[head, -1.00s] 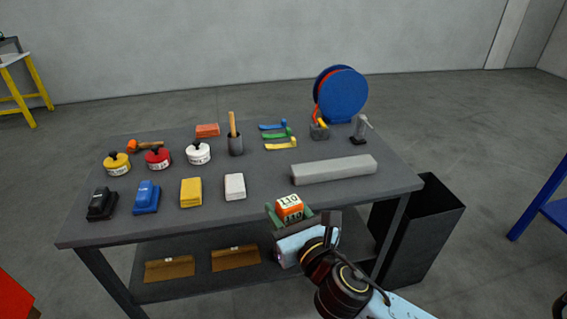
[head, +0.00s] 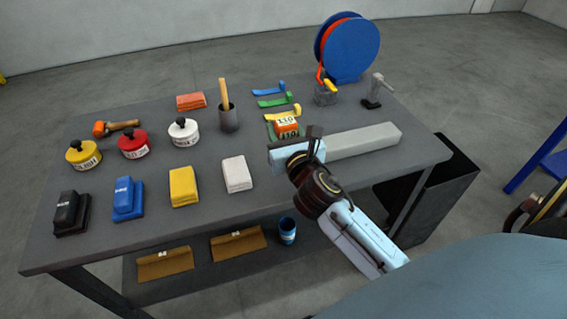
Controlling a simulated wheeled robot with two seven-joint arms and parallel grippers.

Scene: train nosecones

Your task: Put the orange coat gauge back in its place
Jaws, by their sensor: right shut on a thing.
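The orange coat gauge (head: 287,125) is a small block with a white label marked 110 in the head view. My right gripper (head: 285,134) is shut on it, with a greenish finger at each side. The gauge shows over the back middle of the grey table (head: 150,225), just in front of the yellow curved strip (head: 282,113). I cannot tell whether it touches the table. My right arm covers part of the long grey bar (head: 365,141). My left gripper is not in view.
Green and blue strips (head: 268,88) lie behind the yellow one. A dark cup with a wooden handle (head: 228,120) stands left of the gauge. Yellow, red and white round pots (head: 184,132) and several blocks (head: 237,174) fill the left. A blue reel (head: 352,48) stands at the back right.

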